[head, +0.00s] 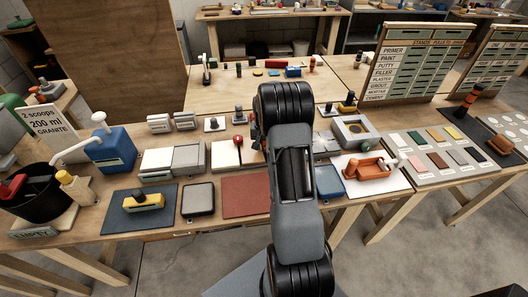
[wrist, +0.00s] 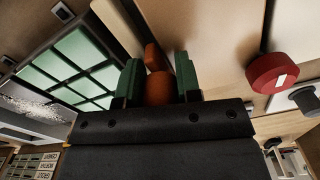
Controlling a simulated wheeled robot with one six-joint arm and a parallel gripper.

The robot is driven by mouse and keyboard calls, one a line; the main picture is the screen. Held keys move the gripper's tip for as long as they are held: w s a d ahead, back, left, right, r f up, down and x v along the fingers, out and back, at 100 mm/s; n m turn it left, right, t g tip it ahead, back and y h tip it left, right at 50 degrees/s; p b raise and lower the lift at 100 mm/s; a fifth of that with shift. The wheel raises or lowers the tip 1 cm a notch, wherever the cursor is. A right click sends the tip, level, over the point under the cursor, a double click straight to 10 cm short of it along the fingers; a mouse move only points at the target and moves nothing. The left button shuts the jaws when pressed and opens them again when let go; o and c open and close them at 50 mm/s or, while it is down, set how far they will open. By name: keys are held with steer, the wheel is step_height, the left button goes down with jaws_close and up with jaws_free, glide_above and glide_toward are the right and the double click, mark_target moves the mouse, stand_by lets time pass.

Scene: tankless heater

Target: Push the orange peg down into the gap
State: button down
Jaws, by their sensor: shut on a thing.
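My gripper (wrist: 158,82) shows in the wrist view with its two green fingertips shut on an orange peg (wrist: 159,90). The peg sits between the fingertips, and a brighter orange part (wrist: 153,57) shows just beyond them. A pale wooden surface lies past the peg; I cannot make out the gap or whether the peg touches anything. In the head view my arm hides my gripper and the peg.
A red round knob (wrist: 274,73) is right of my gripper in the wrist view. A green-panelled frame (wrist: 82,62) is on the left.

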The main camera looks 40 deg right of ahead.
steer(key=shift+f, duration=0.3)
steer(key=shift+r, duration=0.15)
stand_by(0.3)
steer(key=shift+r, duration=0.35)
steer(key=shift+f, duration=0.3)
stand_by(1.9)
steer(key=shift+r, duration=0.3)
steer(key=shift+f+b, duration=0.35)
steer(key=shift+f, duration=0.2)
stand_by(1.5)
steer(key=c, duration=0.9)
jaws_free()
steer(key=shift+a, duration=0.15)
steer(key=shift+o, duration=0.9)
steer(key=shift+f, duration=0.1)
